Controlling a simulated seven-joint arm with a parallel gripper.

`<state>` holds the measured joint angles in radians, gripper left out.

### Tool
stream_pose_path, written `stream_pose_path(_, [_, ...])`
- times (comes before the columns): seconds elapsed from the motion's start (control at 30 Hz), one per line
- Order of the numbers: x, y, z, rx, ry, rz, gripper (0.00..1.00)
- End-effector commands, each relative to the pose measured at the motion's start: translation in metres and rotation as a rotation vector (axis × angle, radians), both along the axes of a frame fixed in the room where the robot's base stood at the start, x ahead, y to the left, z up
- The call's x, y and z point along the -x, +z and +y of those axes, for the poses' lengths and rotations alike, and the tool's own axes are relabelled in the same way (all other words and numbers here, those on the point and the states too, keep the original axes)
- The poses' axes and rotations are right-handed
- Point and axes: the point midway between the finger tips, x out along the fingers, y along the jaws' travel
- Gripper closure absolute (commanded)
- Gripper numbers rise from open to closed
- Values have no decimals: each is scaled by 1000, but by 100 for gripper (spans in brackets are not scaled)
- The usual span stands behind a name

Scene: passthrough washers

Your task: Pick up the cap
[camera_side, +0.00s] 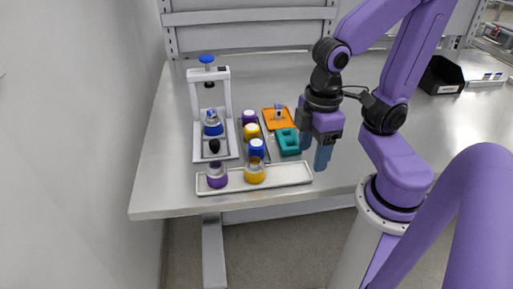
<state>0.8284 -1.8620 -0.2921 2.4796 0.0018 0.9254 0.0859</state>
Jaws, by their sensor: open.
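Several small round pieces that look like caps stand in a row on a dark narrow tray: a purple one (249,117), a yellow one (252,132) and a blue one (257,147). I cannot tell which is the task's cap. My gripper (314,152) points down with its two blue fingers apart. It is empty and hangs to the right of the row and of the teal block, touching neither as far as I can see.
A white press stand (228,100) holds a blue-topped piece (213,127). A long tray (290,175) at the front carries a purple-banded piece (217,177) and a yellow-banded piece (254,174). A black bin (440,75) stands far right.

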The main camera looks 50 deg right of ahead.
Motion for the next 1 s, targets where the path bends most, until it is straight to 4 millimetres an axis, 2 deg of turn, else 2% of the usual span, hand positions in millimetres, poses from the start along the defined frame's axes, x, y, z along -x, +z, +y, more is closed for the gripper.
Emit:
stream_pose_path(0.1, [-23,4,5,-1,-168,3,37])
stream_pose_path(0.5, [-91,15,14,-1,-755,13,37])
stream_pose_path(1.0, [-159,29,9,-5,-1489,24,37])
